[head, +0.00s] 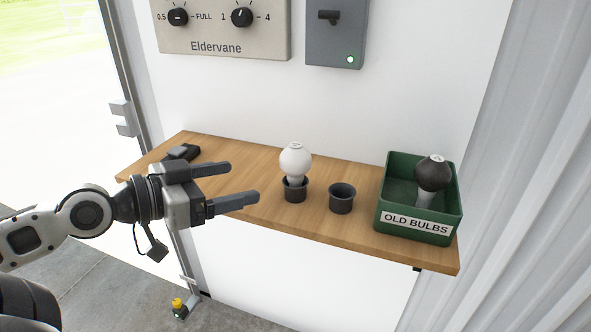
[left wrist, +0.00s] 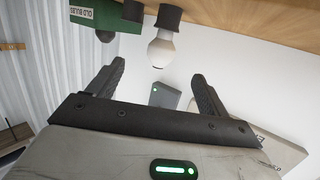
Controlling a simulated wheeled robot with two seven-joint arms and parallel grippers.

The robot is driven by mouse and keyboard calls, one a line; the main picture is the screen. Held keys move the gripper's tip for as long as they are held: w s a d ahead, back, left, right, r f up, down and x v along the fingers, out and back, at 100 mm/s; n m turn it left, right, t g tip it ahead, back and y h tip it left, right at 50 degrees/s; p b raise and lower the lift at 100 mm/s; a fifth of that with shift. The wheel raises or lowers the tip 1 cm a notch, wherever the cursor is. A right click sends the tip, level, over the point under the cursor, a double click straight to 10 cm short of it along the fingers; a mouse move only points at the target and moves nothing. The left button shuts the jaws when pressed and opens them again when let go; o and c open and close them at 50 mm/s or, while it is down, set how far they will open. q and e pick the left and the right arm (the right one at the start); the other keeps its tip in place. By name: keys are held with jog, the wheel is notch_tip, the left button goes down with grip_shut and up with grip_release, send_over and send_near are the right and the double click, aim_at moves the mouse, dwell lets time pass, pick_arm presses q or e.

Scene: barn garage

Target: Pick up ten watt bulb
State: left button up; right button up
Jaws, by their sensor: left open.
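A white bulb (head: 296,160) stands in a black cup (head: 295,190) on a wooden shelf (head: 330,231); no wattage marking can be read on it. In the left wrist view the bulb (left wrist: 161,52) shows upside down, beyond the fingertips and between them. A dark bulb (head: 432,174) with a pale lower part sits in the green bin labelled OLD BULBS (head: 415,225). My left gripper (head: 245,184) is open and empty, left of the white bulb and apart from it, with its fingers pointing towards it. My right gripper is not in view.
An empty black cup (head: 341,198) stands between the white bulb and the bin. A small dark object (head: 181,153) lies at the shelf's left end. A panel with knobs (head: 224,27) and a grey box with a green light (head: 337,32) hang above.

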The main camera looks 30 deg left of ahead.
aim_at(283, 171)
pick_arm(q)
jog(key=x, duration=1)
jog(key=shift+w, duration=0.2)
jog(key=shift+a+r+x, duration=0.1)
jog(key=shift+a+x, duration=0.05)
jog(key=shift+x, duration=1)
jog(key=shift+a+r+x, duration=0.1)
jog(key=shift+r+x, duration=0.05)
jog(key=shift+x, duration=0.95)
jog(key=shift+w+d+f, duration=0.15)
jog(key=shift+w+d, duration=0.05)
jog(key=shift+w, duration=0.3)
jog(key=c, duration=0.9)
